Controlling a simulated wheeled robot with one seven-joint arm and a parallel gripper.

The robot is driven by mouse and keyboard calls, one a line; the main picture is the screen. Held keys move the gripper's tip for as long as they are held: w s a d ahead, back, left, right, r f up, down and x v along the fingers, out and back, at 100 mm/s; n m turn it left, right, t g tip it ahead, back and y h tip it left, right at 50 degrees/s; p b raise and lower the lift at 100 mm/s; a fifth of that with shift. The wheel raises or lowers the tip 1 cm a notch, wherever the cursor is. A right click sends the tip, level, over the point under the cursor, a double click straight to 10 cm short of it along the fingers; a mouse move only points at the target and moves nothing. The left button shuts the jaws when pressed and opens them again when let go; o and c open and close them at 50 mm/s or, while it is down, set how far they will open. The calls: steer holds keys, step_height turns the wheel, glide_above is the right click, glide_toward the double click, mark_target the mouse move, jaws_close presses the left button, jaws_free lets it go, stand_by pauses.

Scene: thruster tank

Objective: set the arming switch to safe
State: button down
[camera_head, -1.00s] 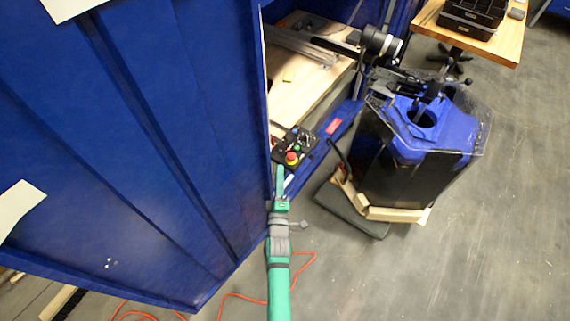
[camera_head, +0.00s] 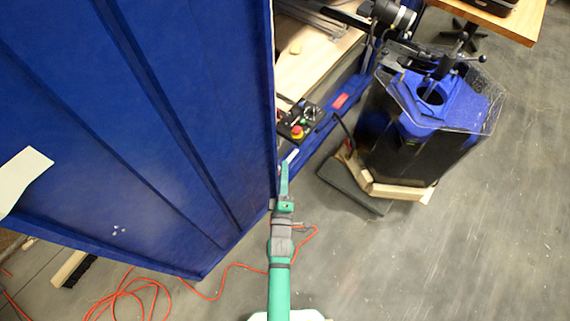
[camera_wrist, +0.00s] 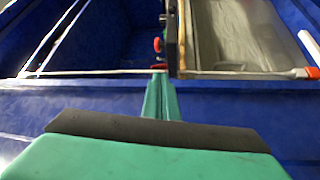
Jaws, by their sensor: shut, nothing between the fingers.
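The black control panel (camera_head: 298,121) is mounted at the edge of the blue enclosure. It carries a red button on a yellow base (camera_head: 297,132) and several small knobs and switches. Which of these is the arming switch, and how it is set, is too small to tell. My green gripper (camera_head: 284,166) is shut and empty, below and slightly left of the panel in the head view, apart from it. In the wrist view my shut fingers (camera_wrist: 160,90) point forward, with a small red part (camera_wrist: 157,44) beyond their tips.
A large blue wall (camera_head: 140,120) stands close on the left of my arm. A black and blue tank (camera_head: 415,145) on a wooden-edged base stands to the right. An orange cable (camera_head: 225,285) lies on the floor. Grey floor at the lower right is clear.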

steer(key=s+a+r+m+g+y, duration=0.2)
steer(key=s+m, duration=0.5)
steer(key=s, duration=1.3)
steer(key=s+r+m+g, duration=0.2)
steer(key=s+r+m, duration=0.5)
steer(key=s, duration=0.6)
step_height(320, 180, up, 3)
steer(key=shift+s+a+f+m, duration=0.1)
steer(key=shift+s+a+m, duration=0.1)
steer(key=shift+m, duration=0.1)
steer(key=shift+w+d, duration=0.1)
